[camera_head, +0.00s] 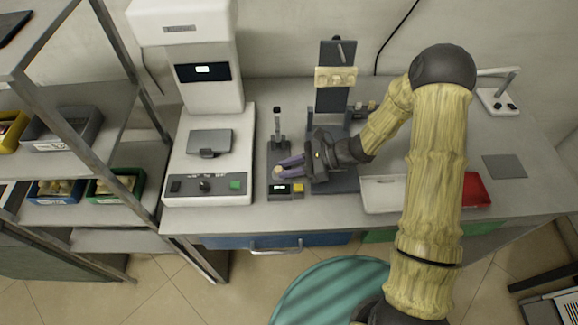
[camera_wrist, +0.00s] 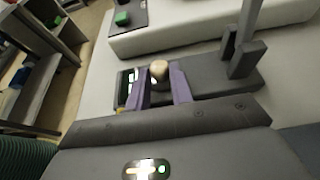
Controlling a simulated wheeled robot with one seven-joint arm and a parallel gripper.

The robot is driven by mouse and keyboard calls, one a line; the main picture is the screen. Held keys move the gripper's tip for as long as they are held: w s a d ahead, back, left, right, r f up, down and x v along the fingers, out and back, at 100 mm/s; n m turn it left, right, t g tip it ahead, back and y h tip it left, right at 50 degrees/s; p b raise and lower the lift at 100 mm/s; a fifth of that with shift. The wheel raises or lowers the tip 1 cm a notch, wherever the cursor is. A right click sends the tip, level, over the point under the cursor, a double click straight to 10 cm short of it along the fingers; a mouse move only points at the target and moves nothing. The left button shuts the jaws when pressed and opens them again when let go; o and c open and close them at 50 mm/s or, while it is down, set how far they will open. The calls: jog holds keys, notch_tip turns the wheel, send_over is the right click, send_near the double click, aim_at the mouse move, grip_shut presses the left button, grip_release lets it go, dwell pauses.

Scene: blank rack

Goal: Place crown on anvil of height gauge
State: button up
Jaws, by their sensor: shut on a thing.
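The crown is a small beige rounded piece (camera_head: 277,171), held between the purple fingertips of my gripper (camera_head: 283,169). In the wrist view the crown (camera_wrist: 159,69) sits at the tips of the two fingers (camera_wrist: 162,88), standing slightly above them. The height gauge (camera_head: 279,130) has an upright dark post and a grey base; its small display (camera_head: 281,188) and yellow button are just in front of my fingers. In the wrist view its post and base (camera_wrist: 215,82) show beside the fingers. The anvil is hidden, and I cannot tell whether the crown touches it.
A white machine with a square plate (camera_head: 209,141) stands close on the left. A dark stand with a beige block (camera_head: 335,77) is behind my gripper. A white tray (camera_head: 382,194) and a red tray (camera_head: 476,190) lie to the right. A shelf with bins (camera_head: 115,186) is far left.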

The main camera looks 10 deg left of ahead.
jog(key=shift+w, duration=0.1)
jog(key=o, duration=0.5)
jog(key=shift+f, duration=0.15)
jog(key=o, duration=0.4)
jog(key=shift+s, duration=0.2)
jog(key=shift+o, duration=0.2)
jog(key=shift+w, duration=0.1)
jog(key=v, duration=1.2)
jog(key=shift+r+b, duration=0.25)
jog(key=shift+b, duration=0.1)
